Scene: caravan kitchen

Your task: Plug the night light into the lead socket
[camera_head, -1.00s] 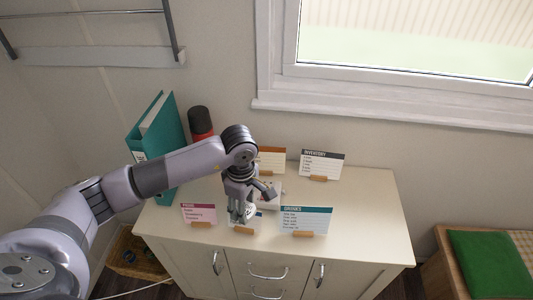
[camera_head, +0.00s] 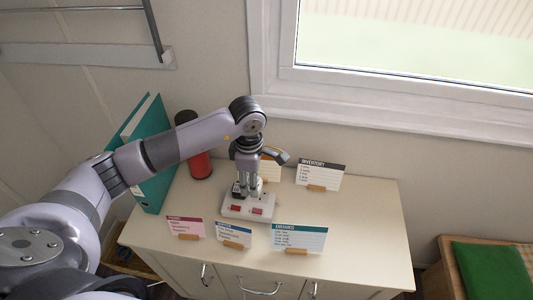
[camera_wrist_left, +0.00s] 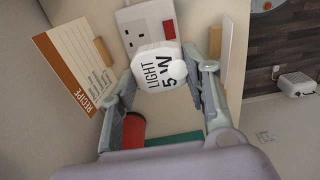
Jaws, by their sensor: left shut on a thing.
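The lead socket (camera_head: 248,208) is a white block with red switches on the cabinet top, behind the front cards. My left gripper (camera_head: 246,192) points down over its back part, shut on the night light. In the left wrist view the night light (camera_wrist_left: 160,66) is a white rounded body marked "LIGHT 5W", between the two fingers (camera_wrist_left: 163,100). It covers part of the lead socket (camera_wrist_left: 141,20), where one outlet and a red switch show beside it. Its pins are hidden, so I cannot tell whether they are in an outlet. My right gripper is not in view.
Small cards stand around the socket: a pink one (camera_head: 185,227), a blue one (camera_head: 233,234), a teal one (camera_head: 299,239) and an inventory card (camera_head: 320,175). A red and black canister (camera_head: 200,165) and a teal binder (camera_head: 153,180) stand left. The cabinet's right side is clear.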

